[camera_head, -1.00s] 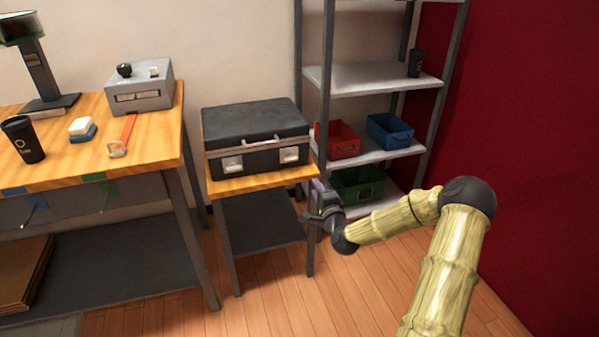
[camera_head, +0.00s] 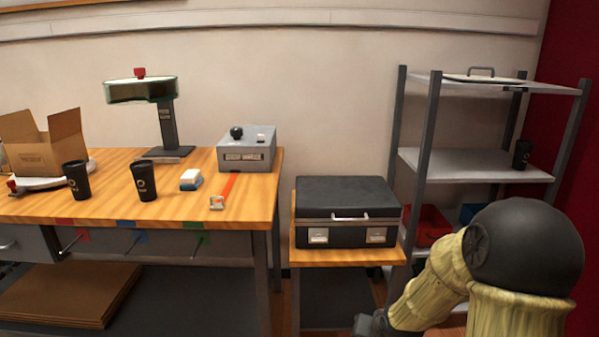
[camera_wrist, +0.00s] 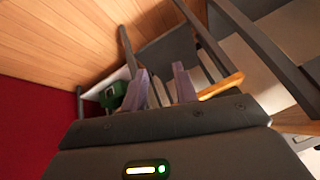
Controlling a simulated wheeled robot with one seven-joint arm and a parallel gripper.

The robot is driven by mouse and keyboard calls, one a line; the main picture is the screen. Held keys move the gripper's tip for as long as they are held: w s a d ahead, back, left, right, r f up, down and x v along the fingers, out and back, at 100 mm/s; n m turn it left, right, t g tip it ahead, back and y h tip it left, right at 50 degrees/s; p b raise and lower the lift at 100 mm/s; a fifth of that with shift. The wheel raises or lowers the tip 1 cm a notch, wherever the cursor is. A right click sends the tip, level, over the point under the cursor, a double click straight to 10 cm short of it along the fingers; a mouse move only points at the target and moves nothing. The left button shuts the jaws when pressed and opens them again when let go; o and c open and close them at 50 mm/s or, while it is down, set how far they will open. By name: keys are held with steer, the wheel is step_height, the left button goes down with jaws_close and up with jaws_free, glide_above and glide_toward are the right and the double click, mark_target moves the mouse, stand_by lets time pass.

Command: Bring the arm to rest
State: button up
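My arm (camera_head: 440,285) is folded at the lower right of the head view, with its dark round joint close to the camera. Its far end drops out at the bottom edge there, so the fingers do not show. In the wrist view my gripper (camera_wrist: 162,82) has two purple-grey fingers standing apart, with nothing seen between them. It hangs in free space, with the floor and the lower part of the furniture beyond it.
A black case (camera_head: 346,212) lies shut on a small side table (camera_head: 350,256). A workbench (camera_head: 110,204) with cups, a grey box (camera_head: 247,152) and a laser marker (camera_head: 168,120) stands left. A shelf rack (camera_head: 470,165) stands right. A green bin (camera_wrist: 112,97) shows beyond the fingers.

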steer(key=s+a+r+n+g+h, duration=0.1)
steer(key=s+r+n+g, duration=0.15)
steer(key=s, duration=0.55)
steer(key=s+r+n+g, duration=0.1)
steer(key=s+r, duration=0.2)
steer(key=s, duration=0.4)
step_height(320, 180, up, 33)
steer(key=p, duration=3.2)
steer(key=shift+f+p, duration=0.15)
steer(key=shift+p, duration=0.25)
